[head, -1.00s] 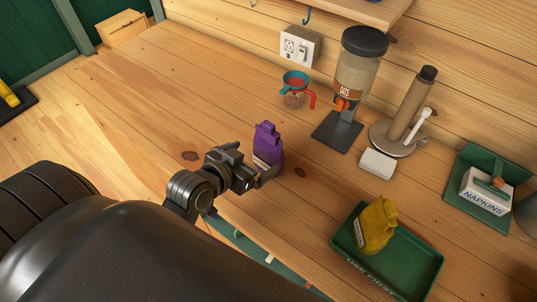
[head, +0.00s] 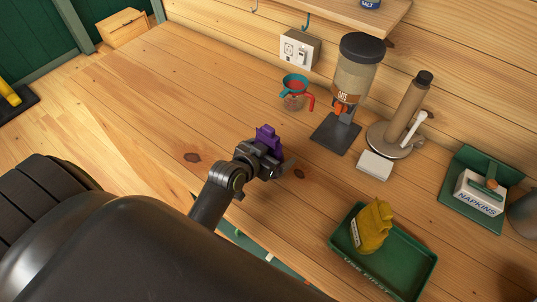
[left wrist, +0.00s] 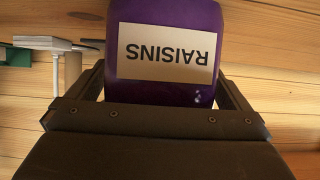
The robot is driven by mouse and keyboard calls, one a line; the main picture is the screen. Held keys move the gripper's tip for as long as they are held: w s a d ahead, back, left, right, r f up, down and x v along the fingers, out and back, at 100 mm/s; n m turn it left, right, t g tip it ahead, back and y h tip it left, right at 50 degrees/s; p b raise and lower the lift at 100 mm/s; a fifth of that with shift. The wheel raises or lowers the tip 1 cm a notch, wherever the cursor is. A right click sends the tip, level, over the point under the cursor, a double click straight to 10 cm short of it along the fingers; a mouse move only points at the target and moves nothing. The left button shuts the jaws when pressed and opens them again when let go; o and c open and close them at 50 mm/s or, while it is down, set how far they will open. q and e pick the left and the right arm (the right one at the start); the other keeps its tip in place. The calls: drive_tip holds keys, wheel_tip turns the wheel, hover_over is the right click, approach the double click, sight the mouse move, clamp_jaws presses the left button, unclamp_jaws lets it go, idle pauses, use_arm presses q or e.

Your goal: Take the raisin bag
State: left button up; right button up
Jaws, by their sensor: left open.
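The purple raisin bag (head: 267,138) stands on the wooden counter, with its lower part hidden behind my left gripper (head: 268,162) in the head view. In the left wrist view the bag (left wrist: 165,85) fills the space between the two fingers, and its white label reads RAISINS upside down. The left gripper is open, with one finger on each side of the bag. I cannot tell whether either finger touches it. My right gripper is in neither view.
A green tray (head: 418,275) with a yellow bag (head: 371,228) is to the right. Behind are a measuring-cup stack (head: 295,94), an oats dispenser (head: 355,75), a white block (head: 374,165) and a napkin holder (head: 480,192). The counter left of the bag is clear.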

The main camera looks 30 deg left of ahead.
use_arm(q)
drive_tip(key=shift+w+f, duration=0.15)
drive_tip(key=shift+w, duration=0.1)
drive_tip(key=c, duration=1.1)
